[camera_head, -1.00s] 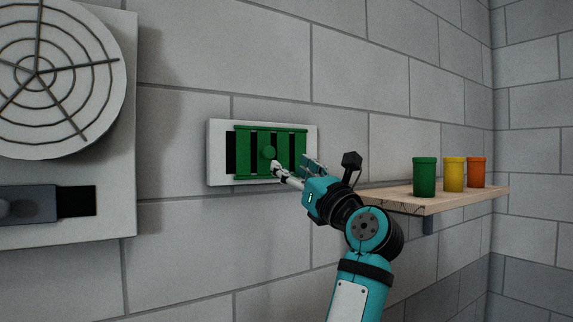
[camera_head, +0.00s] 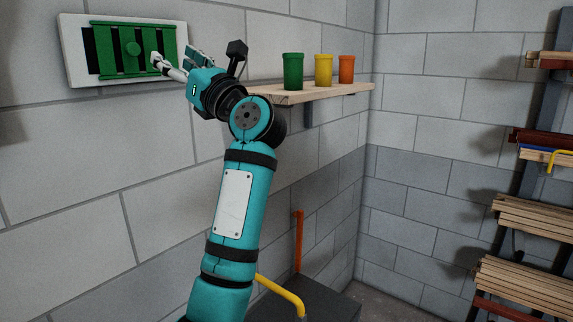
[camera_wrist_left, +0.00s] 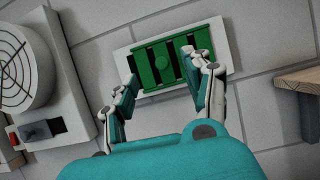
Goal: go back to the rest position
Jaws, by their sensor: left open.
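My left gripper (camera_head: 172,58) is in front of the wall at the upper left of the head view, beside a white vent plate (camera_head: 72,62) with a green slatted slider (camera_head: 112,52). The slider has a round green knob (camera_head: 133,48). The gripper is to the right of the knob and apart from it. In the left wrist view the gripper (camera_wrist_left: 158,57) has its fingers spread with nothing between them. The vent plate (camera_wrist_left: 229,63) and green slider (camera_wrist_left: 163,45) show beyond the fingers. My right gripper is not in view.
A wooden wall shelf (camera_head: 290,96) right of my arm holds a green cup (camera_head: 293,71), a yellow cup (camera_head: 324,70) and an orange cup (camera_head: 346,69). A dark box (camera_head: 325,303) stands below. A rack with wooden battens (camera_head: 535,220) is at the right. A round grille (camera_wrist_left: 20,68) is left.

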